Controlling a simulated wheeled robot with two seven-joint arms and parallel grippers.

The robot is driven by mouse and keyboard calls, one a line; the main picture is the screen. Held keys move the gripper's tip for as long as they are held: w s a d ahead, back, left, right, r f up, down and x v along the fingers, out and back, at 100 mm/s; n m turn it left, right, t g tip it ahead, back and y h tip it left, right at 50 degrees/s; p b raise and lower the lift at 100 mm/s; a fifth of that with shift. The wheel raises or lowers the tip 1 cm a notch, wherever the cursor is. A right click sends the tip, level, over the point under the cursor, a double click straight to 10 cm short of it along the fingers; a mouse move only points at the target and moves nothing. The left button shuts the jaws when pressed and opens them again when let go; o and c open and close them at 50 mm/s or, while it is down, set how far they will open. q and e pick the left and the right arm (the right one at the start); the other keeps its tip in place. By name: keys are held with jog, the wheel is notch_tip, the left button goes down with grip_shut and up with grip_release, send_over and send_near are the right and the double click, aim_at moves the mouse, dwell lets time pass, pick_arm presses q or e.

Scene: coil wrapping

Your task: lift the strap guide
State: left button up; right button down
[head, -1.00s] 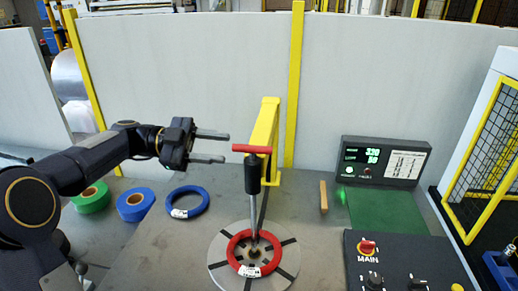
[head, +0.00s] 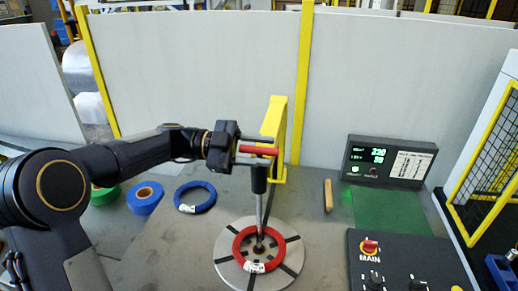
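The strap guide, as I take it, is the upright rod with a red crossbar handle (head: 259,151) and a black sleeve (head: 259,180). Its lower end stands in the middle of a red coil (head: 242,255) on the round slotted plate. My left gripper (head: 262,152) is at the red handle, with its fingers apart, one on the far side and one on the near side of the bar. I see no clear grip on it. The gripper partly hides the handle's left end. My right gripper is not in view.
A yellow bracket arm (head: 273,123) stands just behind the handle. A blue coil (head: 195,197) and blue and green tape rolls lie at the left. A control panel (head: 405,265), a display box (head: 388,163) and a small wooden block (head: 328,195) are at the right.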

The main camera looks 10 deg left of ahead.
pick_arm(q)
grip_shut()
jog(key=shift+r, duration=0.1)
jog(key=shift+r+b, duration=0.4)
jog(key=shift+r, duration=0.05)
notch_tip(320, 180, up, 3)
jog(key=shift+a+r+b, duration=0.1)
jog(key=shift+b, duration=0.7)
notch_tip(320, 180, up, 5)
jog(key=shift+r, duration=0.15)
notch_tip(320, 180, up, 13)
jog(key=p, duration=0.4)
jog(key=shift+s+r, duration=0.1)
